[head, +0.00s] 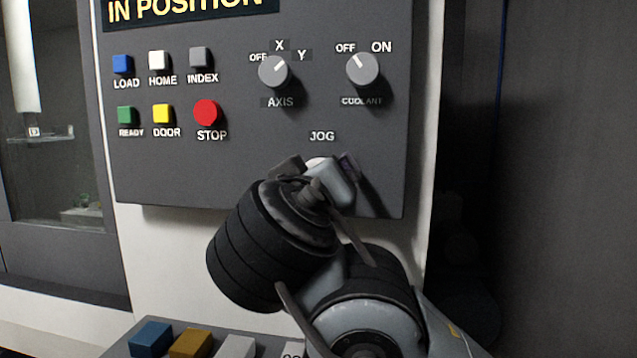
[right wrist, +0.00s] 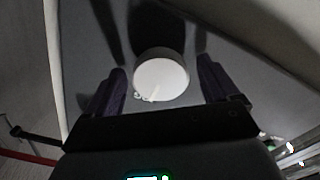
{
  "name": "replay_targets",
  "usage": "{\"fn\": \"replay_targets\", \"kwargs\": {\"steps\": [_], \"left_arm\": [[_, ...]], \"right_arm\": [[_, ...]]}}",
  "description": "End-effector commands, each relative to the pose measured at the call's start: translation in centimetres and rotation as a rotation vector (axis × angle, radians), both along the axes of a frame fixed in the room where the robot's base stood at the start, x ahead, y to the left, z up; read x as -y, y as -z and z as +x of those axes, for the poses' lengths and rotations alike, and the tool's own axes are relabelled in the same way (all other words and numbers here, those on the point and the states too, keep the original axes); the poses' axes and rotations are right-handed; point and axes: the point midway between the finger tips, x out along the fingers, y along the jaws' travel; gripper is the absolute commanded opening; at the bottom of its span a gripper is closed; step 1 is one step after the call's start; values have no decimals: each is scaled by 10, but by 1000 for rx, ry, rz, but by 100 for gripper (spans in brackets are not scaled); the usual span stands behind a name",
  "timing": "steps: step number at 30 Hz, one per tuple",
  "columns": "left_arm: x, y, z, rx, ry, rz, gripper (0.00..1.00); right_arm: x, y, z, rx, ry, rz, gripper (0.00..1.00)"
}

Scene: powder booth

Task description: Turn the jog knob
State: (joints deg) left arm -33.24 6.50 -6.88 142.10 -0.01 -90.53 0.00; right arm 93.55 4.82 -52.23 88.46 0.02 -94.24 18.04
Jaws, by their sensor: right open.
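The jog knob (right wrist: 160,79) is a round, pale knob with a light pointer mark near its lower edge in the right wrist view. In the head view only a pale sliver of the knob (head: 315,162) shows under the JOG label; my right gripper hides the rest. My right gripper (head: 319,168) is open at the panel. Its two dark fingers (right wrist: 161,82) stand on either side of the knob, with a gap on each side in the right wrist view. I cannot tell how far the fingertips reach along the knob. My left gripper is not in view.
The grey panel (head: 180,176) has an axis knob (head: 273,70) and a coolant knob (head: 362,69) above the jog knob. Several coloured buttons, including red STOP (head: 207,112), are at left. A lower console with a blue key (head: 151,338) is below.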

Motion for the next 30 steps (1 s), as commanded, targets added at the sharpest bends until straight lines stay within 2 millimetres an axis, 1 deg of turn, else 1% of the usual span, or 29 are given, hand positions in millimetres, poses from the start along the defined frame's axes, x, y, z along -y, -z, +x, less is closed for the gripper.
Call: {"fn": "replay_targets", "kwargs": {"steps": [5,10,14,21,24,30], "left_arm": [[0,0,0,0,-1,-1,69],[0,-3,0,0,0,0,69],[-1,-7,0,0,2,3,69],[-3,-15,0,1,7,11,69],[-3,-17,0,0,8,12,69],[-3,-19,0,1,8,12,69]], "right_arm": [[0,0,-1,1,-1,0,88],[-3,-2,-13,1,-2,0,88],[-6,-2,-32,3,-3,-1,88],[-13,-2,-74,2,-4,-1,88],[-15,-2,-87,1,-3,0,88],[-17,-1,-104,0,-1,0,88]]}}
